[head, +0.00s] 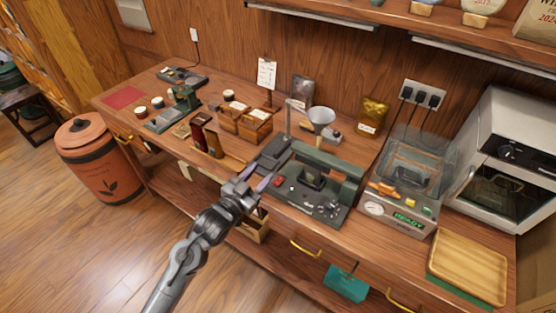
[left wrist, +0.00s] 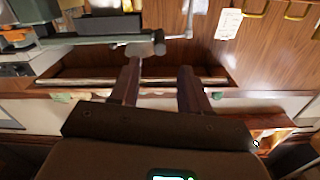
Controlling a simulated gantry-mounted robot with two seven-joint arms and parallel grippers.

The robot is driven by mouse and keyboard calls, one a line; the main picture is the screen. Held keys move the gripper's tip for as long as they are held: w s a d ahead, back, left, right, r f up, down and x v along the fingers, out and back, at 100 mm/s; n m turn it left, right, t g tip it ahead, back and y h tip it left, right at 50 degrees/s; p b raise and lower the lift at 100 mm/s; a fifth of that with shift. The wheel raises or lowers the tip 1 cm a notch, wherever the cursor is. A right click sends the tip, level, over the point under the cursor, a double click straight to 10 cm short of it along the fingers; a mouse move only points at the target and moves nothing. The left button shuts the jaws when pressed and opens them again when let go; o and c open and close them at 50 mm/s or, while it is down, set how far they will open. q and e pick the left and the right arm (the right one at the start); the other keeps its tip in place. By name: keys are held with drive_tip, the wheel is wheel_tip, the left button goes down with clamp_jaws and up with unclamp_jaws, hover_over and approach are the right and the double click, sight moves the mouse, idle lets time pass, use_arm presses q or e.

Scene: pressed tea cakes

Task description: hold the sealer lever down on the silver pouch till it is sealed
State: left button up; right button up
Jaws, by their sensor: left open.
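The dark green sealer (head: 345,170) stands on the bench right of centre, with its arm raised over its base. In the left wrist view a grey-green bar (left wrist: 95,39), possibly the lever, runs across the top left and ends in a blunt knob. A silver pouch (head: 302,88) stands against the back wall; I cannot make out a pouch in the sealer. My left gripper (head: 262,185) is open at the bench's front edge, left of the sealer. In the left wrist view its two fingers (left wrist: 162,92) are apart with nothing gripped between them. My right gripper is out of view.
A clear-lidded machine (head: 405,210) showing READY stands right of the sealer, near a wooden tray (head: 470,265) and a steel oven (head: 510,150). A funnel (head: 321,117) stands behind the sealer. Floor in front is clear.

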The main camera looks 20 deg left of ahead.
sight(278, 154)
use_arm(q)
drive_tip(key=b+x, duration=0.1)
drive_tip(key=x, duration=0.9)
clamp_jaws()
